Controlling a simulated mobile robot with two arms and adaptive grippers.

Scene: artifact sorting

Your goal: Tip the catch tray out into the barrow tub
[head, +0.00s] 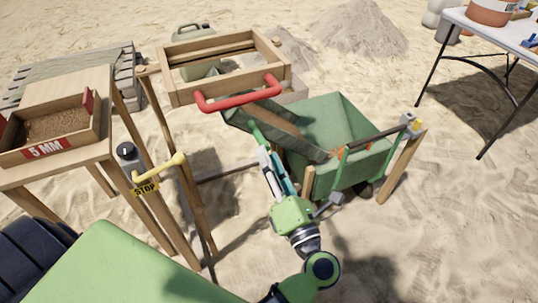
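A dark green tray (250,111), which looks like the catch tray, lies tilted under the wooden sieve frame, sloping down to the right. A brown surface shows along it; I cannot tell whether this is earth or wood. Its lower right end reaches over the green barrow tub (338,116). The inside of the tub is partly hidden by the tray. My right gripper is not in view.
The wooden sieve frame (178,90) with a red handle (238,97) stands just above the tray. A wooden stand (103,83) at left bears a "5 MM" box of brown grit. A yellow STOP lever (160,172) is near. A white table (487,29) stands at upper right; sand between is open.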

